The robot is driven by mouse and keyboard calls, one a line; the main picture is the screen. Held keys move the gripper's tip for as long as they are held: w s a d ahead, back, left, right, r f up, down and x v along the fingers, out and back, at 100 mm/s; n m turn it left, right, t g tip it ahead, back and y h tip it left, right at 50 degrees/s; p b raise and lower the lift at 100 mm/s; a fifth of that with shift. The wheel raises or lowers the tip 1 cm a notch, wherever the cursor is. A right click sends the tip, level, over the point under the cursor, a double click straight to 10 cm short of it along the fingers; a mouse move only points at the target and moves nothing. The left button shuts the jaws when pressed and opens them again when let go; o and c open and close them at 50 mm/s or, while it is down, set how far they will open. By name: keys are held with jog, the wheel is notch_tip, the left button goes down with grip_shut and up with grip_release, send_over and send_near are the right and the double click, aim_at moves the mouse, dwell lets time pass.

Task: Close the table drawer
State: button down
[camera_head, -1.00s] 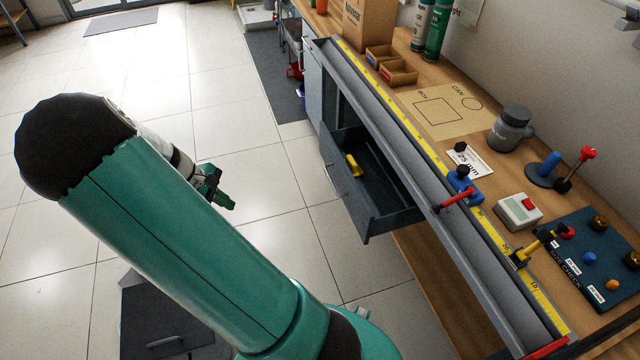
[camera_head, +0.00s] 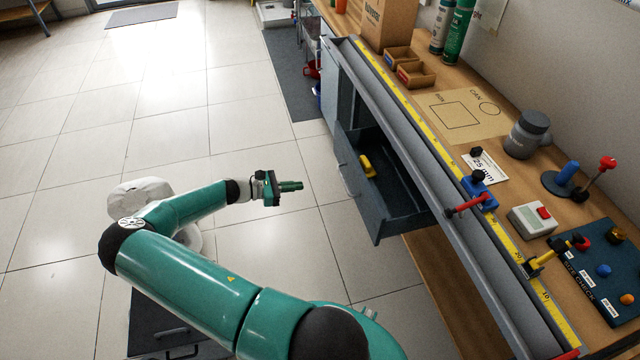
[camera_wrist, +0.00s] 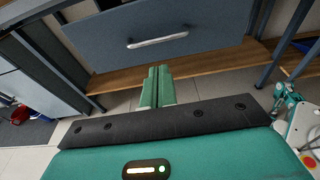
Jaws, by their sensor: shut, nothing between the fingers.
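The table drawer (camera_head: 372,222) is a dark grey-blue box pulled out of the workbench's front. A yellow object (camera_head: 367,166) lies inside it. Its front panel with a pale bar handle (camera_head: 346,181) faces left in the head view. In the wrist view, the drawer front (camera_wrist: 205,30) and its handle (camera_wrist: 158,40) fill the upper middle, ahead of the fingers. My gripper (camera_head: 298,186) is shut and empty, left of the drawer front with a gap between. Its green fingertips (camera_wrist: 158,72) are together in the wrist view, pointing at the drawer front below the handle.
The bench top (camera_head: 470,130) carries a long grey rail with a yellow tape (camera_head: 400,97), a red-handled blue clamp (camera_head: 480,192), a grey jar (camera_head: 527,134) and cardboard bins (camera_head: 415,74). A wooden lower shelf (camera_head: 440,275) runs under the bench. The tiled floor (camera_head: 130,130) at left is clear.

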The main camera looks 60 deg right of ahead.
send_near(355, 172)
notch_tip(355, 172, down, 5)
jog(key=s+d, duration=0.2)
jog(key=shift+f, duration=0.2)
jog(key=shift+d, duration=0.1)
jog(key=r+x, duration=0.1)
jog(key=x, duration=0.6)
jog(key=r+x, duration=0.2)
jog(key=x, duration=0.5)
jog(key=s+r+x, duration=0.1)
jog(key=x, duration=0.7)
jog(key=shift+s+d+r, duration=0.15)
jog(key=shift+d+r, duration=0.15)
jog(key=shift+s+d+r, duration=0.15)
jog(key=shift+s+d, duration=0.2)
jog(key=shift+s, duration=0.05)
jog(key=shift+d, duration=0.1)
jog(key=shift+w, duration=0.25)
jog(key=v, duration=1.4)
jog(key=shift+w+a+f, duration=0.1)
jog(key=shift+a+f, duration=0.1)
jog(key=shift+a, duration=0.1)
